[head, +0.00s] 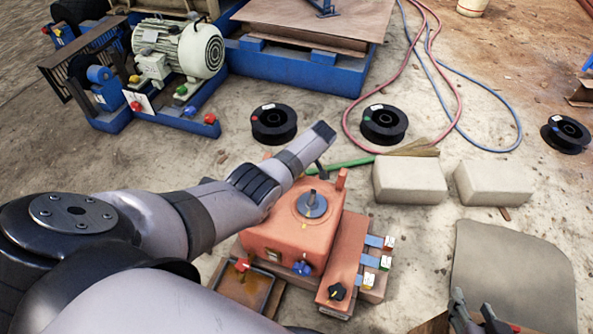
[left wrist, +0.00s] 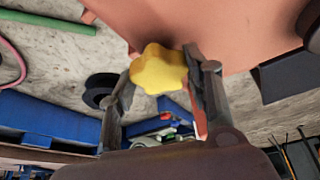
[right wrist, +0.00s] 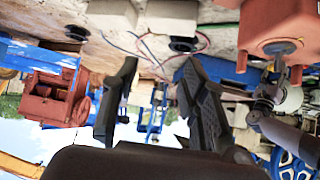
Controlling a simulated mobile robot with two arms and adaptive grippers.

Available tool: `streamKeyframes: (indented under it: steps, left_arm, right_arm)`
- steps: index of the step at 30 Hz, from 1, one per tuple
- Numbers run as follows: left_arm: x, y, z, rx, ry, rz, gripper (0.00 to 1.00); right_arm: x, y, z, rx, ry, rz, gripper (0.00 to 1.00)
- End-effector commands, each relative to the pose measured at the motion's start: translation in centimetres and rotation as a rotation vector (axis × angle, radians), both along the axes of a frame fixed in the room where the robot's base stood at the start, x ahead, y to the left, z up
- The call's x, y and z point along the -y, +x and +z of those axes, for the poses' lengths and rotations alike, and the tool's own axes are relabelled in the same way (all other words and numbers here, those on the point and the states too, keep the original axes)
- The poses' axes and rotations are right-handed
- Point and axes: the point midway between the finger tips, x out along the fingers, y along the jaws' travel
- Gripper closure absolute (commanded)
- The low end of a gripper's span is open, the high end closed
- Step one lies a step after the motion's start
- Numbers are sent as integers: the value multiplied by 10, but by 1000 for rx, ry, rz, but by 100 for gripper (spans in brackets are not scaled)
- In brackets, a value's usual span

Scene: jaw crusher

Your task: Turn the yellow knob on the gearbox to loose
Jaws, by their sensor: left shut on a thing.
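The gearbox (head: 272,228) is an orange-red housing on the ground in the head view, with a round grey shaft on top. Its yellow knob (left wrist: 158,70) has a lobed edge and shows in the left wrist view, on the orange housing (left wrist: 235,30). My left gripper (left wrist: 160,82) is shut on the knob, one finger on each side. In the head view the knob is hidden, and my left arm reaches over to the gearbox's far side. My right gripper (head: 475,318) is at the lower right, apart from the gearbox; in the right wrist view (right wrist: 160,95) its fingers are apart and empty.
Beside the gearbox are blue levers with tags (head: 372,262), a black knob (head: 337,292) and a tray with a red knob (head: 258,285). Pale blocks (head: 408,181), black spools (head: 384,124) and hoses (head: 425,60) lie beyond. A flat grey slab (head: 510,265) lies at right.

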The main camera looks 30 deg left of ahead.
Motion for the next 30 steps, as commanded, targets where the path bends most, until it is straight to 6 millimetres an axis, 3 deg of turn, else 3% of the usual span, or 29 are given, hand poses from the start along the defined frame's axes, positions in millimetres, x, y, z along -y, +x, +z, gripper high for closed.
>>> streamKeyframes:
  steps: [8,22,23,30]
  left_arm:
    - [0,0,-1,-2,0,71,82]
    - [-1,0,0,-1,0,82,82]
    - [-1,0,0,-1,0,82,53]
    - [-1,0,0,0,0,81,37]
  right_arm:
    - [-10,23,22,158,36,12,60]
    - [-11,25,27,183,42,13,60]
    - [-11,25,27,183,42,13,60]
    - [-11,25,27,182,42,13,60]
